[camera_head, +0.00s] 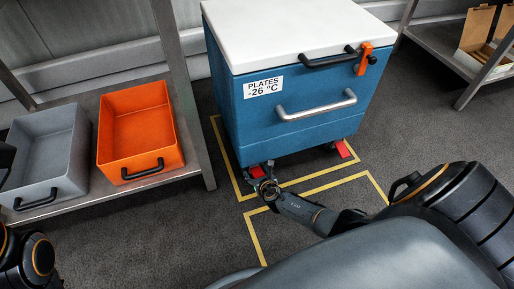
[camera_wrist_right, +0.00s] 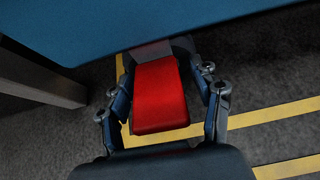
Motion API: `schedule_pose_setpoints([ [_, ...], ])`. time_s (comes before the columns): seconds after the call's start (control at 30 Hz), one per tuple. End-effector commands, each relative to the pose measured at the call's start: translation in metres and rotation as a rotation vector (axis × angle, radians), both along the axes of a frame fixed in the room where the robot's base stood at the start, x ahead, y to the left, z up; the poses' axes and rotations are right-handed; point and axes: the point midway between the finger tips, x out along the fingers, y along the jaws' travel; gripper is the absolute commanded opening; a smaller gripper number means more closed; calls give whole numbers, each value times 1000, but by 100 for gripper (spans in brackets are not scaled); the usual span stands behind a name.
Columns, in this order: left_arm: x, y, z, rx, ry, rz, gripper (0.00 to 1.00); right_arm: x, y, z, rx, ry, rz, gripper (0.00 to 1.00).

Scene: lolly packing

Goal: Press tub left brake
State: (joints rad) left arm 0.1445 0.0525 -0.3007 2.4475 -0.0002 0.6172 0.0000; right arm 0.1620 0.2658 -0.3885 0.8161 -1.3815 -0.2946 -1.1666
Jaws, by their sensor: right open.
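The blue tub (camera_head: 290,110) with a white lid (camera_head: 285,30) stands on casters on the dark floor. Its left brake, a red pedal (camera_head: 257,171), shows at the front left caster, partly hidden by my right gripper (camera_head: 267,184). The right brake (camera_head: 343,149) is a red pedal at the front right caster. In the right wrist view the red pedal (camera_wrist_right: 159,95) lies between the spread fingers of my right gripper (camera_wrist_right: 164,92), which is open. I cannot tell whether the gripper touches the pedal. My left gripper is not clearly in view.
Yellow floor lines (camera_head: 252,236) run around and in front of the tub. A shelf (camera_head: 207,170) at the left holds a grey bin (camera_head: 42,160) and an orange bin (camera_head: 138,130). Another shelf (camera_head: 445,50) with a cardboard box (camera_head: 475,48) stands at the right.

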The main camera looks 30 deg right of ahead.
Motion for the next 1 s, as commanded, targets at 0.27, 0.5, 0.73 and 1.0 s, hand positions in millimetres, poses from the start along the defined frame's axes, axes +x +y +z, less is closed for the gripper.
schedule_pose_setpoints([
  [0.27,0,0,0,1,0,1,40,-11,3,4,4,0,-1,64],
  [0.5,0,0,0,1,0,1,40,-33,7,21,-2,-2,1,64],
  [0.73,0,0,0,0,0,1,40,-62,14,40,-1,0,2,64],
  [1.0,0,0,0,0,0,1,40,-90,21,59,0,1,1,64],
])
